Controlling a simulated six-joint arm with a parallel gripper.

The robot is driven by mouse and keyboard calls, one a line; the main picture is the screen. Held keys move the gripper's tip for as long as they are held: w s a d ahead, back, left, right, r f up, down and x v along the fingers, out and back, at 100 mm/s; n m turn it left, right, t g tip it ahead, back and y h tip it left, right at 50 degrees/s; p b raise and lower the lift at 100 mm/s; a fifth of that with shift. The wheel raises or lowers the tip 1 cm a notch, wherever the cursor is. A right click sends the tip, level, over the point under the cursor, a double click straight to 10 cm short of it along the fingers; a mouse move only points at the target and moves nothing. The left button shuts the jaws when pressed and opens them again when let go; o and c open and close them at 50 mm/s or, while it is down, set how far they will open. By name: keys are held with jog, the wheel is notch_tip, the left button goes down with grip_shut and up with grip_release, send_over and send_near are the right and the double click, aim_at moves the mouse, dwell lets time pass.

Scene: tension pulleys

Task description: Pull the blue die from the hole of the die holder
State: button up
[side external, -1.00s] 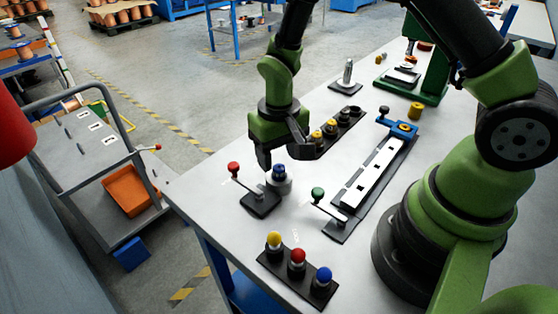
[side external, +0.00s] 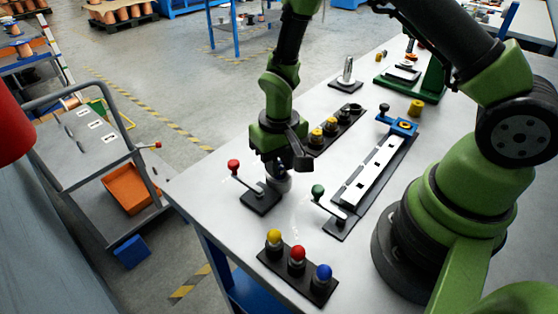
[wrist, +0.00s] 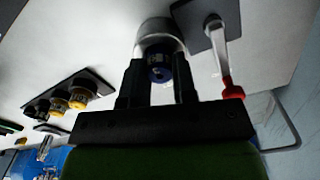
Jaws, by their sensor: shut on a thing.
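The die holder (side external: 281,186) is a grey round block on the table in the side view, beside the black base with the red-knobbed lever. It also shows in the wrist view (wrist: 157,27). My gripper (side external: 277,168) points down at the holder's top. In the wrist view its two black fingers (wrist: 158,70) are at either side of the blue die (wrist: 160,74), shut on it. The die is still at the holder's hole. In the side view the die is hidden behind my gripper.
The red-knobbed lever (side external: 234,166) stands close at the left, the green-knobbed lever (side external: 318,191) at the right. A black rack with yellow dies (side external: 331,126) lies behind. A block with yellow, red and blue knobs (side external: 297,268) sits near the front edge.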

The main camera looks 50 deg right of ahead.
jog(key=shift+r, duration=1.6)
jog(key=shift+r, duration=1.95)
